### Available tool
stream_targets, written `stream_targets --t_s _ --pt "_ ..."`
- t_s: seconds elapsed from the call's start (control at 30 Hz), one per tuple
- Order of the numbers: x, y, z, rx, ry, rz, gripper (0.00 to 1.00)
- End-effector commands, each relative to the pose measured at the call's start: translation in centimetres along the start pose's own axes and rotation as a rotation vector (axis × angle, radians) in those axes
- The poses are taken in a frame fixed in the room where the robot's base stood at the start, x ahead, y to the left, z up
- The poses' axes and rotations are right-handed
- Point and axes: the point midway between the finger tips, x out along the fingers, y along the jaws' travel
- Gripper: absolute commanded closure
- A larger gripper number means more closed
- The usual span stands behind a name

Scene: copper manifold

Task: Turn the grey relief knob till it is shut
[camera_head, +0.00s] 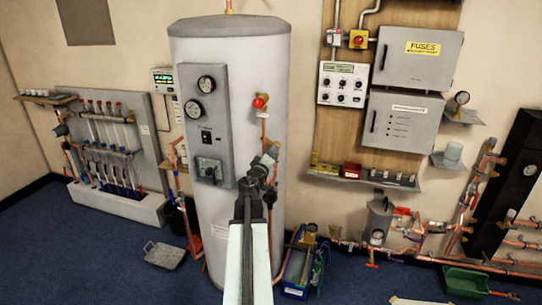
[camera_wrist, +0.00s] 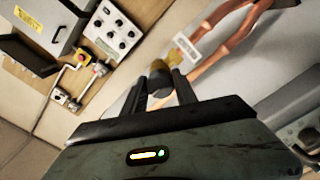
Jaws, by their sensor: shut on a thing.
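The grey relief knob (camera_wrist: 159,76) shows in the wrist view as a dark grey, rounded knob between my two fingers. A brass fitting on copper pipe lies just behind it. My gripper (camera_wrist: 160,90) is shut on the knob, one finger on each side. In the head view, my gripper (camera_head: 262,172) reaches up to the right side of the tall grey cylinder (camera_head: 235,60), at the copper pipework. There my gripper and arm largely hide the knob. I cannot read how far the knob is turned.
A red knob (camera_head: 260,102) sits on the same pipework above my gripper. A panel with two gauges (camera_head: 207,120) is on the cylinder to the left. A shelf (camera_head: 365,180) with small parts is at the right. A blue crate (camera_head: 298,270) stands on the floor.

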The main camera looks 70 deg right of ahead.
Motion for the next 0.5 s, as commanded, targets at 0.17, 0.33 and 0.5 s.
stream_targets --t_s 0.17,0.33,0.5 --pt "-0.02 -0.02 -0.02 -0.028 0.0 0.0 1.0" --pt "-0.03 -0.03 -0.06 -0.034 0.001 0.0 1.0" --pt "-0.03 -0.04 -0.09 -0.033 0.002 0.0 1.0"
